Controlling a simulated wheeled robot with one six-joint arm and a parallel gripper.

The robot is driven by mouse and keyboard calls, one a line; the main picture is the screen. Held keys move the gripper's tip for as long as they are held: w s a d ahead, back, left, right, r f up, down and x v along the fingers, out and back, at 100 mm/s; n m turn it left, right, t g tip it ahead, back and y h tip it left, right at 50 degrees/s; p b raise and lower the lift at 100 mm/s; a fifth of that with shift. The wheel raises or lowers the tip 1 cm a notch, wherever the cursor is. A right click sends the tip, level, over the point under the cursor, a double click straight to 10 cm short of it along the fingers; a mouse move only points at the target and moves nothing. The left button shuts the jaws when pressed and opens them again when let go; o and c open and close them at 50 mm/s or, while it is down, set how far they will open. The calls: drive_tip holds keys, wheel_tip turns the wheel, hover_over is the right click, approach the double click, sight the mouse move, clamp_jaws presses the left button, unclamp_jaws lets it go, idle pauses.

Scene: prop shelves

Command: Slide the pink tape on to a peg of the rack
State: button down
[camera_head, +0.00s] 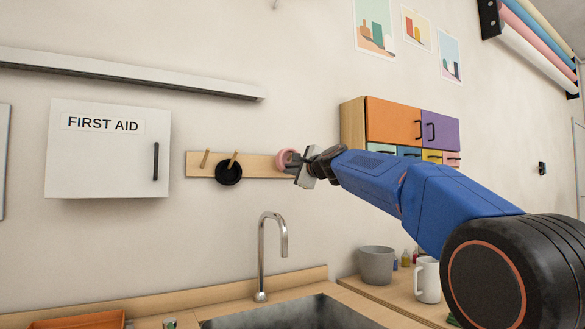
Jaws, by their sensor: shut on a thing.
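The pink tape (283,158) is a small ring at the right part of the wooden peg rack (257,167) on the wall. My gripper (293,161) is shut on the tape, which it holds in front of the rack's right end. The rack shows two wooden pegs on its left half. The left peg (205,158) is bare. A black roll (228,173) hangs on the other peg (234,158). Any peg behind the tape is hidden, and I cannot tell whether the tape is around one.
A white first aid cabinet (108,150) is on the wall left of the rack, and a coloured drawer cabinet (393,127) is to the right. A tap (262,255) rises from the sink below. A grey pot (376,264) and a white mug (427,281) stand on the counter.

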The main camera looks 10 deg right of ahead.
drive_tip(key=shift+w+a+f, duration=0.15)
drive_tip(key=shift+w+f, duration=0.25)
drive_tip(key=shift+f, duration=0.25)
drive_tip(key=shift+w+a+f, duration=0.1)
drive_tip(key=shift+w+f, duration=0.3)
drive_tip(key=shift+f, duration=0.25)
drive_tip(key=shift+w+f, duration=0.1)
drive_tip(key=shift+f, duration=0.25)
drive_tip(key=c, duration=1.8)
unclamp_jaws()
drive_tip(key=shift+a, duration=0.1)
drive_tip(key=shift+r, duration=0.15)
drive_tip(key=v, duration=1.7)
drive_tip(key=shift+s, duration=0.2)
drive_tip(key=shift+s, duration=0.1)
